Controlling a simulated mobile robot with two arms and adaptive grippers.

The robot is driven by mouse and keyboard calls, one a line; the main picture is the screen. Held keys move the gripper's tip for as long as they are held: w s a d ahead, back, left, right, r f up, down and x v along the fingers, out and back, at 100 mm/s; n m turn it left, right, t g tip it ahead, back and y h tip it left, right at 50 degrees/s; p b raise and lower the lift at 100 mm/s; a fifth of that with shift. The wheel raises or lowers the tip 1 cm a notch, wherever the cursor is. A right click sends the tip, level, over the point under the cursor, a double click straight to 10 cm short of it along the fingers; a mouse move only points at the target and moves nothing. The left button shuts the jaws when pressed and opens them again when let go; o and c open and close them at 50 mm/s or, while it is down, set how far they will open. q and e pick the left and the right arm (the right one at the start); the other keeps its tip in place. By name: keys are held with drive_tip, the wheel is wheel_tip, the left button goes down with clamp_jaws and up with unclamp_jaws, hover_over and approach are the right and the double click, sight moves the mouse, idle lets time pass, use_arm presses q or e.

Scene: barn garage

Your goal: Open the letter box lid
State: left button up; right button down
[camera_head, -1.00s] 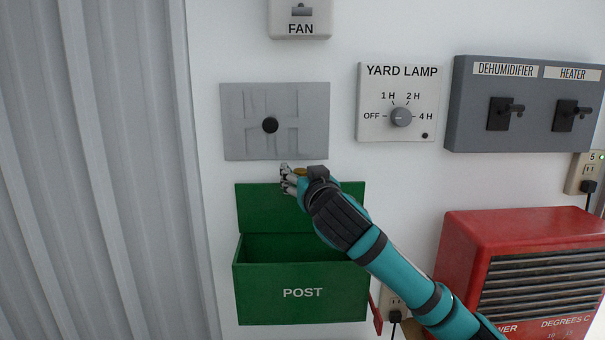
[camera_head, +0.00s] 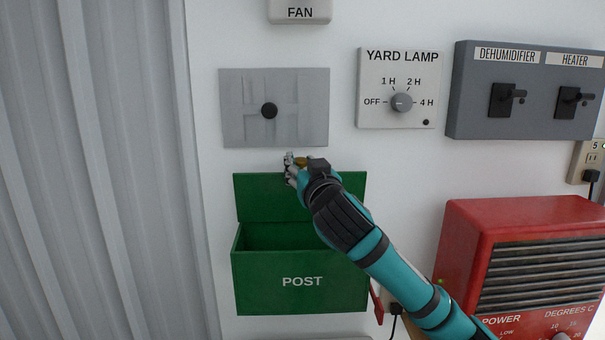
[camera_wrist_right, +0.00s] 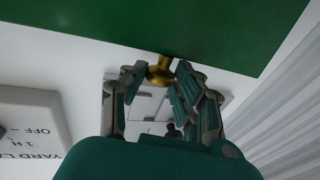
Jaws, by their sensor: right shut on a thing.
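The green letter box (camera_head: 302,297), marked POST, hangs on the white wall. Its lid (camera_head: 262,198) stands up against the wall, and the dark inside of the box shows below it. A brass knob (camera_wrist_right: 161,70) is at the lid's edge, between my right gripper's fingers in the wrist view. My right gripper (camera_head: 293,166) is at the lid's upper edge, shut on the knob; it also shows in the wrist view (camera_wrist_right: 160,88). My right forearm hides the right part of the lid and box. My left gripper is not in view.
The yard lamp dial (camera_head: 401,102) and grey switch box (camera_head: 520,119) are to the right. A red heater (camera_head: 520,218) stands at lower right. Corrugated metal (camera_head: 100,170) fills the left side.

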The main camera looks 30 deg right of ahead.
drive_tip(key=s+b, duration=0.1)
drive_tip(key=a+t+b, duration=0.1)
drive_tip(key=shift+s+f+t+b, duration=0.3)
drive_tip(key=shift+s+f+b, duration=0.05)
drive_tip(key=shift+f+b, duration=0.05)
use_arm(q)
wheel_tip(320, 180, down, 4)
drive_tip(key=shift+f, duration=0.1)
use_arm(e)
drive_tip(key=shift+r, duration=0.1)
drive_tip(key=c, duration=1)
unclamp_jaws()
drive_tip(key=v, duration=0.7)
drive_tip(key=shift+s+a, duration=0.1)
drive_tip(key=shift+s, duration=0.1)
